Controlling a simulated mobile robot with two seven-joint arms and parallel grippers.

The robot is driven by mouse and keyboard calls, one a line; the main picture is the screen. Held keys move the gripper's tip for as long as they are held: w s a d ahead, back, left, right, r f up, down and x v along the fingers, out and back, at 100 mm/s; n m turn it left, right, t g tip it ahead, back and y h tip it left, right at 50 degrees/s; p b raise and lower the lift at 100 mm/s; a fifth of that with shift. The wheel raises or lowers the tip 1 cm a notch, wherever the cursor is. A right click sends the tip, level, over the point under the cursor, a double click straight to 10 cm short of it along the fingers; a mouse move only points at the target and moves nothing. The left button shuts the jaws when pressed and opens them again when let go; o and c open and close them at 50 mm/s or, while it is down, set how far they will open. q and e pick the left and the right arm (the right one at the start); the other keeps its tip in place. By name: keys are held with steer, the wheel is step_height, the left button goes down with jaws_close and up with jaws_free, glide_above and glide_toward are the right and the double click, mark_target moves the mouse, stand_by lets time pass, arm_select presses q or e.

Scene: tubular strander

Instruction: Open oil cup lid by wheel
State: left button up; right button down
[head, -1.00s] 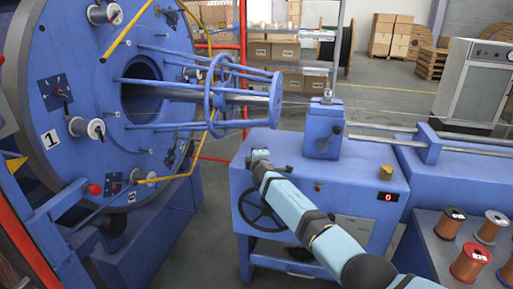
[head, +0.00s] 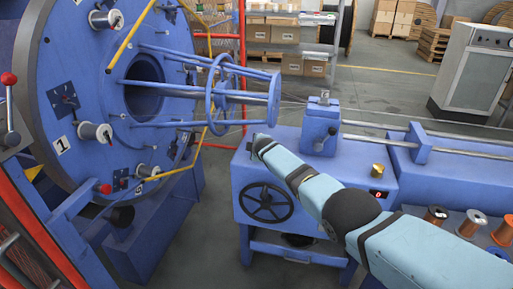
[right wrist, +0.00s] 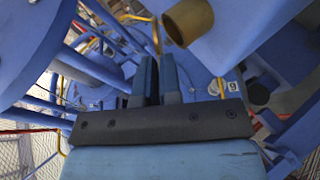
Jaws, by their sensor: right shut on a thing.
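A black spoked handwheel (head: 266,203) is on the front of the blue machine box. A small brass oil cup (head: 378,169) stands near the box's right front edge. A brass cylinder (right wrist: 188,22), cup-like, shows close beyond my right fingers in the right wrist view; I cannot tell whether it is the same cup. My right gripper (head: 261,142) is at the box's upper left edge, above the handwheel. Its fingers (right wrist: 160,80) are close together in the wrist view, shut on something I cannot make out. No lid is clearly visible. My left gripper is out of view.
The large blue drum (head: 70,75) and its blue cage (head: 222,95) stand left of the box. A blue block (head: 321,128) rises from the box top. Copper spools (head: 470,222) stand at the lower right. Open floor lies behind.

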steer(key=shift+w+r, duration=0.1)
steer(key=shift+r, duration=0.05)
steer(key=shift+g, duration=0.3)
stand_by(0.3)
steer(key=c, duration=1.3)
jaws_free()
